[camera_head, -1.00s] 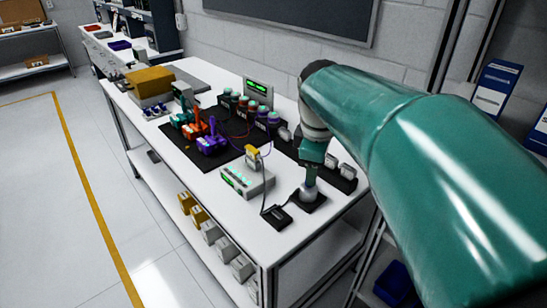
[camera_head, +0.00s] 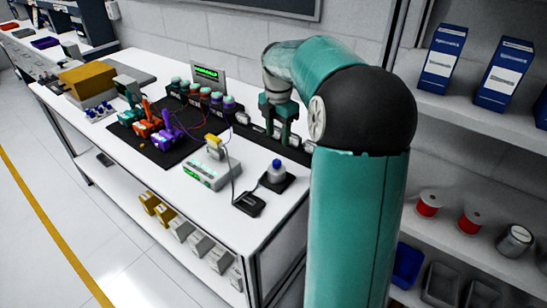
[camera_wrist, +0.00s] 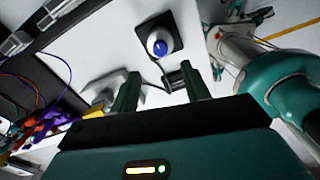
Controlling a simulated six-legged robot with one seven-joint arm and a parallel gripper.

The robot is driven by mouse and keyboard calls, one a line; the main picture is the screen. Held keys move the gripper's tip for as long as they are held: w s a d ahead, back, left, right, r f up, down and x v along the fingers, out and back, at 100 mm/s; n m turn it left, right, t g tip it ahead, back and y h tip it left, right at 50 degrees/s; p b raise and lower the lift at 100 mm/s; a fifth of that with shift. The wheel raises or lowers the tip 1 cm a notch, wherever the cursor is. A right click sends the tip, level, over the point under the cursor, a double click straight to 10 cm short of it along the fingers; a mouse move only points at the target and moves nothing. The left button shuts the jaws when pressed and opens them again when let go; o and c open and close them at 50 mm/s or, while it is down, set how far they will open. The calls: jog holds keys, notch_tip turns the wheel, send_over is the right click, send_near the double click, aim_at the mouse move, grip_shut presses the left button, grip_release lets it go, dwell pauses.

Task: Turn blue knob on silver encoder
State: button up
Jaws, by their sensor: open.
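The silver encoder (camera_head: 277,177) stands upright on a small black square mat near the front right of the white table. Its blue knob (camera_head: 277,163) is on top and uncovered. In the wrist view the blue knob (camera_wrist: 160,48) faces the camera, ringed by the pale encoder body, just beyond the fingertips. My gripper (camera_head: 278,139) hangs fingers down above the table, behind the encoder in the head view and apart from it. In the wrist view my gripper (camera_wrist: 158,80) has its two fingers wide apart with nothing between them.
A grey box with green lights (camera_head: 212,174) sits left of the encoder. A small black box (camera_head: 249,204) with a cable lies in front. Small orange and purple robot arms (camera_head: 163,136) stand on a black mat farther left. Shelves with blue-and-white boxes (camera_head: 504,76) are at right.

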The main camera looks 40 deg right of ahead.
aim_at(277, 161)
notch_tip(277, 161, down, 10)
jog(key=shift+a+r, duration=0.1)
jog(key=shift+r, duration=0.1)
jog(key=c, duration=1)
jog(key=shift+m, duration=0.3)
